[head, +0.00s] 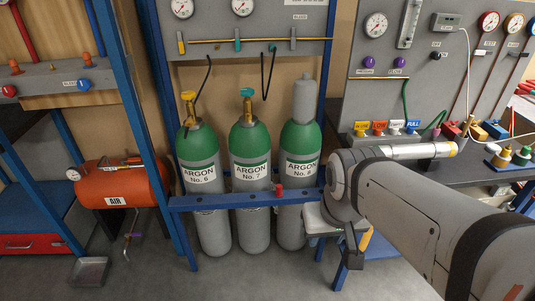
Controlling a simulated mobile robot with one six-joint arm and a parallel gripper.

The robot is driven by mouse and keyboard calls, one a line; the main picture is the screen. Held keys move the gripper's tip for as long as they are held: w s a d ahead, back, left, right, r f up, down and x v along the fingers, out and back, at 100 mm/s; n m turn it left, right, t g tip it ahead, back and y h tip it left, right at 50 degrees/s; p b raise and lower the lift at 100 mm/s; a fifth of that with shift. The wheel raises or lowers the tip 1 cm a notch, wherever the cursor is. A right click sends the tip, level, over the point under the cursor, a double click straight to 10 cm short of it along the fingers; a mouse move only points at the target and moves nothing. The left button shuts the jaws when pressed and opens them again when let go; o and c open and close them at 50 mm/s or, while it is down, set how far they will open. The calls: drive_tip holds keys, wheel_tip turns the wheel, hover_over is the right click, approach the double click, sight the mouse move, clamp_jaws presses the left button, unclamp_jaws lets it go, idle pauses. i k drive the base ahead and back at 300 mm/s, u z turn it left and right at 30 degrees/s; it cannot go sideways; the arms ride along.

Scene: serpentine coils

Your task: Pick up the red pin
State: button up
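A small red pin (278,190) sits at the blue rail (235,200) that runs across the front of the gas cylinders. It shows between the cylinders labelled ARGON No. 7 (249,165) and ARGON No. 8 (300,160). Its lower part is hard to make out at this size. My arm (430,225) reaches in from the lower right, and its rounded joint is to the right of the pin, apart from it in the picture. I cannot make out my gripper's fingers. Nothing covers the visible part of the pin.
The cylinder labelled ARGON No. 6 (199,172) stands at the left of the row. A red AIR tank (125,187) is farther left, beyond a blue post. A metal tray (90,271) lies on the floor. A dark bench (478,165) with colourful fittings is behind my arm.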

sight(279, 193)
drive_tip(key=k, duration=0.5)
drive_tip(key=u, duration=0.55)
drive_tip(key=i, duration=1.9)
drive_tip(key=z, duration=0.65)
drive_tip(key=k, duration=0.7)
drive_tip(key=z, duration=0.1)
drive_tip(key=i, duration=0.8)
drive_tip(key=u, duration=0.1)
